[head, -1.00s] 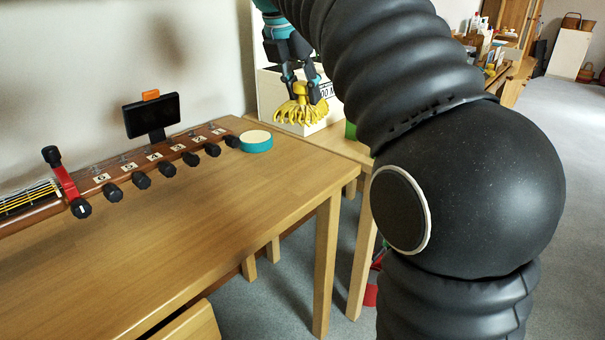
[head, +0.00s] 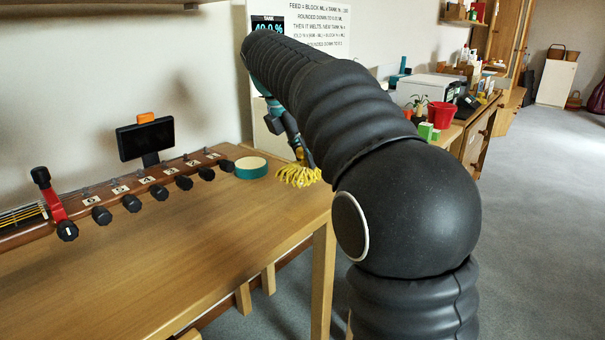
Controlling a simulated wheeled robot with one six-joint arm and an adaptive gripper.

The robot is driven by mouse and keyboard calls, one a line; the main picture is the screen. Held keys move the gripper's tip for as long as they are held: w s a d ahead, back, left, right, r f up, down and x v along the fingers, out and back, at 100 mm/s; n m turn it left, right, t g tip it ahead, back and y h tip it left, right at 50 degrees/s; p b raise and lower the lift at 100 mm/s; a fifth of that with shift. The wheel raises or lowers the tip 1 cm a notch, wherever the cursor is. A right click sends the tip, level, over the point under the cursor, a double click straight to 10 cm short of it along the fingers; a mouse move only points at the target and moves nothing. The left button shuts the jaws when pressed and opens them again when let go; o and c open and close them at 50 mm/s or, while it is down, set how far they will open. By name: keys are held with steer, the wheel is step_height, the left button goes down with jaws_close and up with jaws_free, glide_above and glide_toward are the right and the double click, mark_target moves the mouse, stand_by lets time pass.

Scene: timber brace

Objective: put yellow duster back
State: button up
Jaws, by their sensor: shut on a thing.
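The yellow duster (head: 298,176) hangs from my gripper (head: 299,155), its stringy head pointing down. My gripper is shut on the duster, and my dark arm comes in from the right and hides part of the wrist. The duster's handle is mostly hidden by the gripper. I cannot tell whether the duster touches anything below it.
A guitar neck (head: 110,205) with black pegs lies on the wooden table (head: 190,255). A tape roll (head: 251,168) sits near the far edge. A red pot (head: 442,114) and a printer (head: 425,88) stand on a farther desk. Floor at right is clear.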

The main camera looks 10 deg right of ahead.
mark_target(299, 165)
steer(key=shift+w+a+f, duration=0.25)
steer(key=shift+w+f, duration=0.1)
steer(key=shift+w, duration=0.05)
steer(key=shift+f+b, duration=0.65)
steer(key=shift+f, duration=1.3)
steer(key=o, duration=1)
steer(key=shift+f, duration=0.15)
steer(key=p+v, duration=0.3)
steer(key=v, duration=0.9)
steer(key=shift+p, duration=0.35)
